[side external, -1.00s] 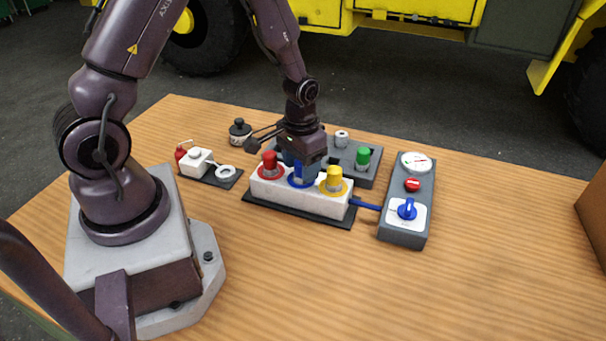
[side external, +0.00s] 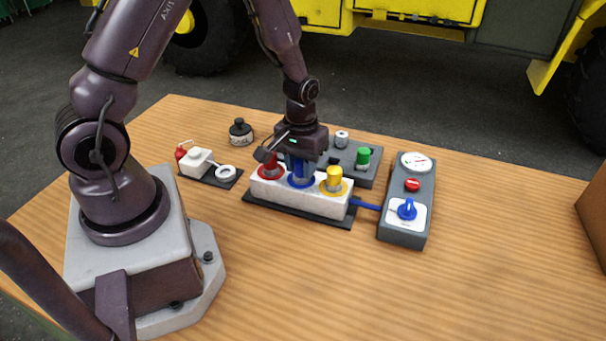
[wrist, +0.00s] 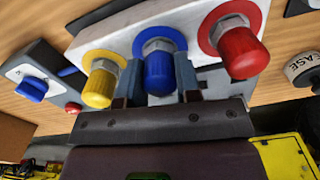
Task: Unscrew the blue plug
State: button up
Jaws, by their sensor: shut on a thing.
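The blue plug (side external: 299,173) sits in the middle of the white block (side external: 284,199), between a red plug (side external: 268,165) and a yellow plug (side external: 334,179). My gripper (side external: 299,166) points down over the block and is shut on the blue plug. In the wrist view the blue plug (wrist: 159,75) stands between the two fingers, its blue ring and metal collar around its base at the block. The red plug (wrist: 240,50) and yellow plug (wrist: 99,86) flank it closely, outside the fingers.
Behind the block is a grey tray (side external: 374,175) with a green plug (side external: 363,156) and a metal fitting (side external: 341,138). At right stands a grey box (side external: 405,234) with gauge, red button and blue knob.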

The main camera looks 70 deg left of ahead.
jog(key=n, duration=0.4)
jog(key=shift+n, duration=0.3)
jog(key=n, duration=0.3)
jog(key=n, duration=0.2)
jog(key=shift+r+n, duration=0.1)
jog(key=shift+n, duration=0.3)
jog(key=n, duration=0.9)
jog(key=o, duration=0.9)
jog(key=shift+o, duration=0.2)
